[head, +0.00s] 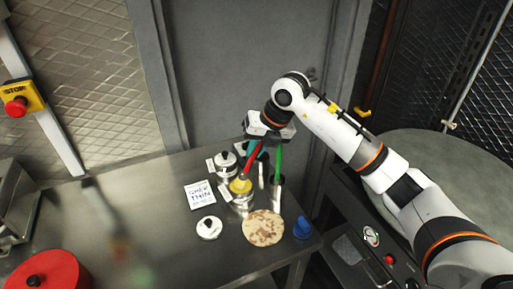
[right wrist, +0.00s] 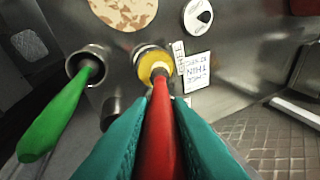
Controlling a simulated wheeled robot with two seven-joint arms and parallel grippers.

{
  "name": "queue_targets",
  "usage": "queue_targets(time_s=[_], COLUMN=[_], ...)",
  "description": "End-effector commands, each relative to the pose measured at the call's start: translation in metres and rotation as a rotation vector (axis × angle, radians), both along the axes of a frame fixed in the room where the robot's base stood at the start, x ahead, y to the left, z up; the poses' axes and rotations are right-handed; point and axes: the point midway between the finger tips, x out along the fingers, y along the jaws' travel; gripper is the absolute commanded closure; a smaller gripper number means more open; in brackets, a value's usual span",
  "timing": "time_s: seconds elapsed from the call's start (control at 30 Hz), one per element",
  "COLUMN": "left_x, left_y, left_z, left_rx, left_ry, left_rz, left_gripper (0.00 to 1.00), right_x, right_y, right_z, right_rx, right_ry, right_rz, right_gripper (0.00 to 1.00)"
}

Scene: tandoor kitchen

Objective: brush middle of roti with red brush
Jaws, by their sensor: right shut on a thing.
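My right gripper (head: 256,147) is shut on the red brush (head: 251,163), with its teal fingers (right wrist: 160,105) around the red handle (right wrist: 161,140) in the right wrist view. The brush points down into or just over a metal pot of yellow ghee (head: 240,186), also in the right wrist view (right wrist: 151,61). Its bristles are hard to make out against the yellow. The roti (head: 262,229), round and pale with brown spots, lies flat on the steel table in front of the pot; part of it shows in the right wrist view (right wrist: 125,12). My left gripper is not in view.
A green brush (head: 278,160) stands in a metal cup right of the pot. A lidded pot (head: 226,166), a white lid (head: 208,228), a card reading roughly "ghee thin" (head: 200,195) and a blue object (head: 303,228) are close by.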

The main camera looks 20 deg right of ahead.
Motion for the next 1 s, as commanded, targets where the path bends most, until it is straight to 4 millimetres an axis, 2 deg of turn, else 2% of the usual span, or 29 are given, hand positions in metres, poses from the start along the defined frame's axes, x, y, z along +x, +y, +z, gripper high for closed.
queue_targets(time_s=[0.6, 1.0], left_x=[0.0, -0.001], left_y=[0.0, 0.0], left_z=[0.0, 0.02], left_rx=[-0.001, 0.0], left_ry=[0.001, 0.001], left_rz=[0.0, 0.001], left_gripper=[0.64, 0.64], right_x=[0.0, 0.0], right_y=[0.0, 0.0], right_z=[-0.001, 0.029], right_rx=[-0.001, -0.001], right_ry=[0.003, 0.0], right_rz=[0.001, 0.0], right_gripper=[1.0, 1.0])
